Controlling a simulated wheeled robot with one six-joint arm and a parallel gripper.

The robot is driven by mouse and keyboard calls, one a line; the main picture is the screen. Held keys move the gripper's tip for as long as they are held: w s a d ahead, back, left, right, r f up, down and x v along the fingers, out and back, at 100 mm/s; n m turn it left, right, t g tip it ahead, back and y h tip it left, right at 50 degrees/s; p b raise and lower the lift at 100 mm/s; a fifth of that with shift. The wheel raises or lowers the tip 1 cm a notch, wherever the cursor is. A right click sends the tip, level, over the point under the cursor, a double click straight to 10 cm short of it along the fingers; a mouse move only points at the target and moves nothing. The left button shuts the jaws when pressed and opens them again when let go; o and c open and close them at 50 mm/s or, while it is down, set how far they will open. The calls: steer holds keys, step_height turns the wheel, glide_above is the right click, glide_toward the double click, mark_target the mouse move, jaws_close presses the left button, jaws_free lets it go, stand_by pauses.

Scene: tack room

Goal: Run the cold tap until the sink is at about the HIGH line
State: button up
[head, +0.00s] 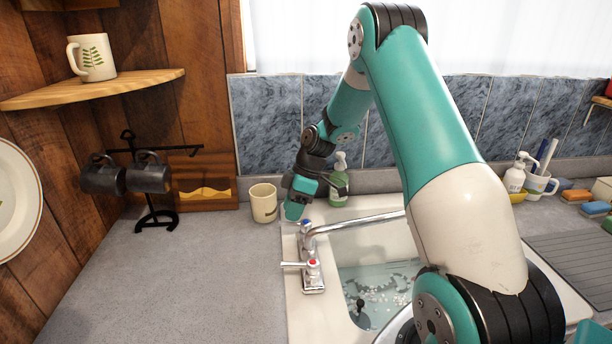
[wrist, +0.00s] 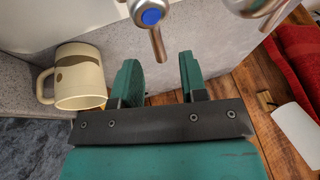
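The cold tap handle (wrist: 152,18), chrome with a blue cap, shows at the top of the wrist view; it also shows in the head view (head: 305,223). My gripper (wrist: 160,72) is open and empty, the tap lever's tip pointing down toward the gap between its fingers. In the head view my gripper (head: 294,210) is just behind the cold handle. The hot handle (head: 312,264) has a red cap and stands nearer. The sink (head: 300,318) holds clear water (head: 380,283) with white bubbles. My arm hides the spout's end and part of the basin. I cannot make out a HIGH line.
A cream mug (head: 264,204) stands left of my gripper, also close in the wrist view (wrist: 80,78). A green soap bottle (head: 339,180) stands behind the sink. A black mug stand (head: 154,203) is at left. The counter (head: 190,275) left of the sink is clear.

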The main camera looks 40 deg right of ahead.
steer(key=b+v, duration=0.1)
steer(key=v, duration=1.3)
steer(key=shift+r+b, duration=0.2)
steer(key=shift+b, duration=0.1)
